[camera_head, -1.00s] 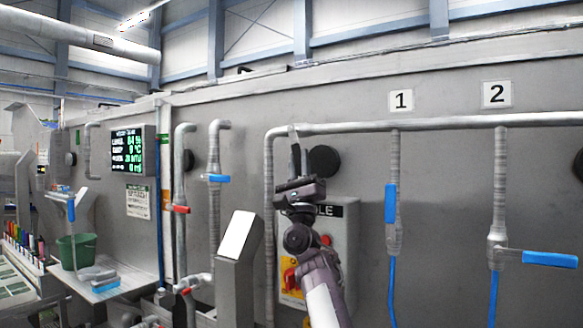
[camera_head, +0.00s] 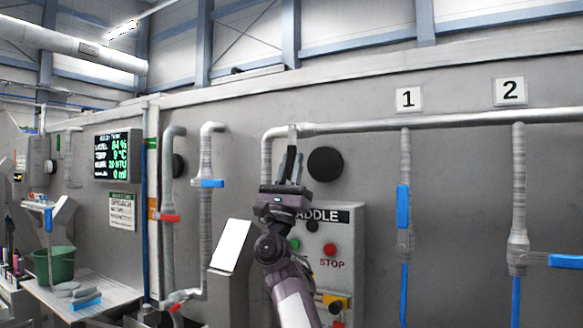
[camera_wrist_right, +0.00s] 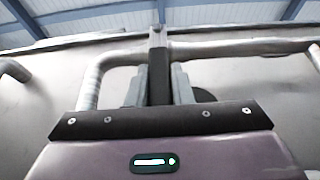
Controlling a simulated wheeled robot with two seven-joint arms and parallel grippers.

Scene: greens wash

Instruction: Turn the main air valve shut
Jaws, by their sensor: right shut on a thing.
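My right gripper (camera_head: 289,160) points up in front of the wall, near the bend of the grey overhead pipe (camera_head: 365,127). It is shut on a dark upright bar (camera_wrist_right: 158,75) with a pale grey tip, which stands between the fingers in the right wrist view. The tip overlaps the pipe in both views; I cannot tell whether it touches. I cannot tell whether this bar is the main air valve's handle. No label naming that valve can be read. My left gripper is not in view.
Pipe 1 has an upright blue lever (camera_head: 403,207); pipe 2 has a sideways blue lever (camera_head: 567,261). A control box (camera_head: 345,262) with a red stop button stands behind my right arm. A slanted panel (camera_head: 231,246) is left of it. A green bucket (camera_head: 62,264) sits far left.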

